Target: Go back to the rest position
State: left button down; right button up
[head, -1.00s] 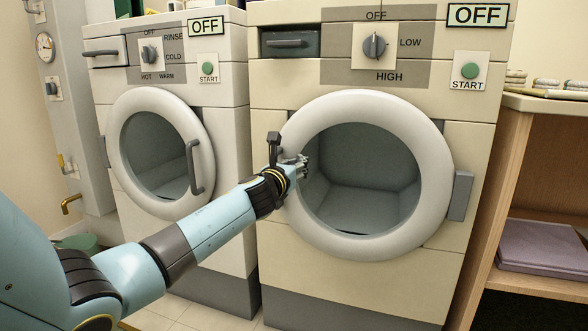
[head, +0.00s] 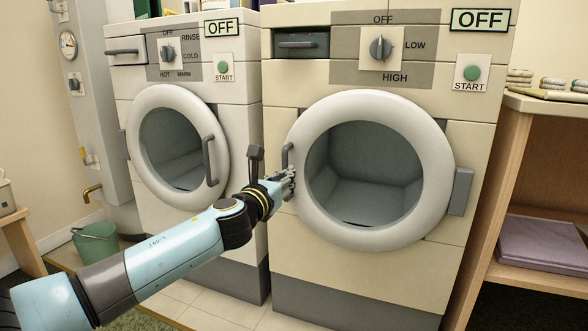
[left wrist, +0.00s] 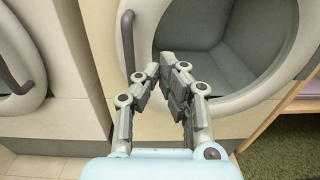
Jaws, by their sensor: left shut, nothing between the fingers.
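My left gripper (head: 287,181) is in front of the left rim of the dryer door (head: 304,215) in the head view. In the left wrist view its fingers (left wrist: 166,72) are shut with nothing between them, and the dryer's round door shows beyond. The dryer (head: 390,285) has a round door with a dark glass centre, and its panel reads OFF. Whether the fingers touch the door rim I cannot tell. My right gripper is not in view.
A washer (head: 232,135) with a round door stands at the left, its panel also reading OFF. A wooden shelf (head: 545,185) with folded cloth (head: 541,245) is at the right. A green bucket (head: 96,243) stands on the floor at the left.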

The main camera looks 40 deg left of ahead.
pick_arm(q)
jog(key=s+d+f+n+g, duration=0.2)
jog(key=s+f+n+g, duration=0.3)
jog(key=s+f, duration=0.75)
jog(key=s+d+f+n+g, duration=0.25)
jog(key=s+f+n, duration=0.35)
jog(key=s+f, duration=0.65)
jog(key=s+d+f+n+g+h, duration=0.1)
jog(key=s+d+f+n+g, duration=0.25)
jog(key=s+n, duration=0.35)
jog(key=s+d+f+n+g+h, duration=0.1)
jog(key=s+d+f+n+g, duration=0.15)
jog(key=s+f+n, duration=0.35)
jog(key=s+d+f+n+g+h, duration=0.2)
jog(key=s+d+f+n+g, duration=0.15)
jog(key=s+n, duration=0.45)
jog(key=s+a+r+p, duration=0.1)
jog(key=s+p, duration=1.3)
jog(key=p, duration=0.1)
jog(key=shift+a+n, duration=0.25)
jog(key=shift+n, duration=0.05)
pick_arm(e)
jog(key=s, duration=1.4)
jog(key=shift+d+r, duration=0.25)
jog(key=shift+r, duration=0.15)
